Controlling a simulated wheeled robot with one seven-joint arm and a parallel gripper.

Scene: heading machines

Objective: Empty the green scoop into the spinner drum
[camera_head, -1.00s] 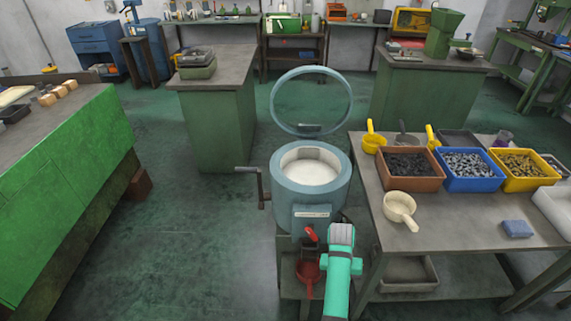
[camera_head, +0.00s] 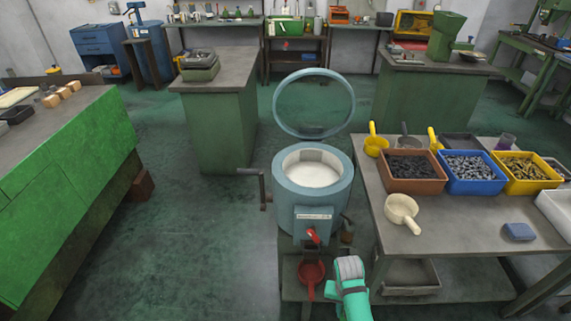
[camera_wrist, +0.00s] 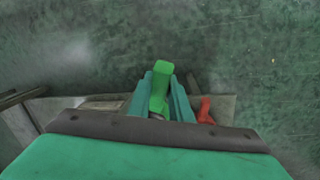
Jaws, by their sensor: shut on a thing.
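The spinner drum (camera_head: 313,209) is a blue-grey round tub with its ring-shaped lid (camera_head: 315,75) raised. White material (camera_head: 314,174) shows inside it. In the wrist view my gripper (camera_wrist: 160,92) is shut on the green scoop (camera_wrist: 161,72), whose bright green part stands between the two teal fingers. The rest of the scoop is hidden, so its load cannot be seen. In the head view my arm is low, in front and to the right of the drum. The gripper's fingers and the scoop are hidden there.
A crank (camera_head: 262,185) sticks out left of the drum. A red valve (camera_head: 313,236) and red scoop (camera_head: 311,270) are at its front. The right table (camera_head: 455,230) holds several bins, a cream scoop (camera_head: 402,208) and a blue block (camera_head: 518,231).

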